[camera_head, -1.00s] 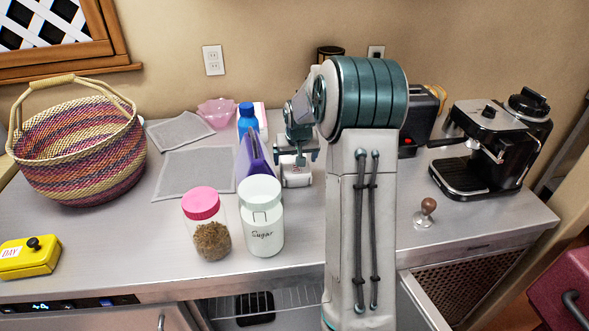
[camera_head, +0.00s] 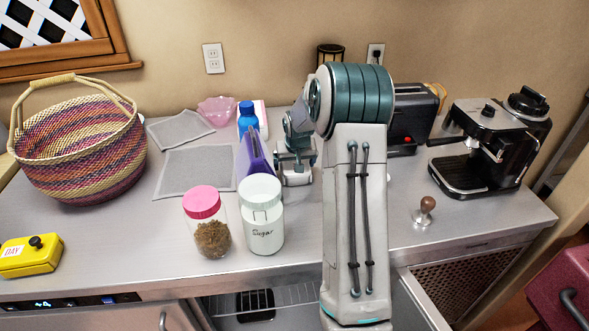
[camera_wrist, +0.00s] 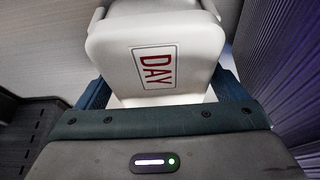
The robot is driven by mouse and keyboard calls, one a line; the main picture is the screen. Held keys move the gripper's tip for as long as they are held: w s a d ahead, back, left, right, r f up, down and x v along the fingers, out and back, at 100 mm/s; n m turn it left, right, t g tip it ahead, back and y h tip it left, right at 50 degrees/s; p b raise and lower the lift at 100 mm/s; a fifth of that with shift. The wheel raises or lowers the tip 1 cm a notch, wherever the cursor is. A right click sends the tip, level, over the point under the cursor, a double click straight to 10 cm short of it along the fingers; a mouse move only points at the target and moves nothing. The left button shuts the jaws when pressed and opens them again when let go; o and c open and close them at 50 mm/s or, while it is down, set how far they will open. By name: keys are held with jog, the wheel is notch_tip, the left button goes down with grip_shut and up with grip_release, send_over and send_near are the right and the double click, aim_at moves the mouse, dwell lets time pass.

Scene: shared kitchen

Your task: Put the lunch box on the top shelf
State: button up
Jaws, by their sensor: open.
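A white box with a red "DAY" label (camera_wrist: 158,68) stands on the counter, large in the wrist view. My gripper (camera_wrist: 160,95) is open, with its dark fingers on either side of this box; I cannot tell if they touch it. In the head view my gripper (camera_head: 296,163) is low behind the sugar jar, and it and my arm mostly hide the white box. A yellow box with a black knob and a "DAY" label (camera_head: 30,257) sits at the counter's front left.
A purple upright item (camera_head: 252,155) stands close left of my gripper. The sugar jar (camera_head: 262,222) and pink-lidded jar (camera_head: 208,235) stand in front. A toaster (camera_head: 412,118), coffee machine (camera_head: 482,150) and tamper (camera_head: 425,211) are right. A basket (camera_head: 80,150) is left.

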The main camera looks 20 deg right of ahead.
jog(key=shift+f, duration=0.1)
jog(key=shift+c, duration=0.3)
jog(key=c, duration=0.8)
jog(key=shift+r, duration=0.2)
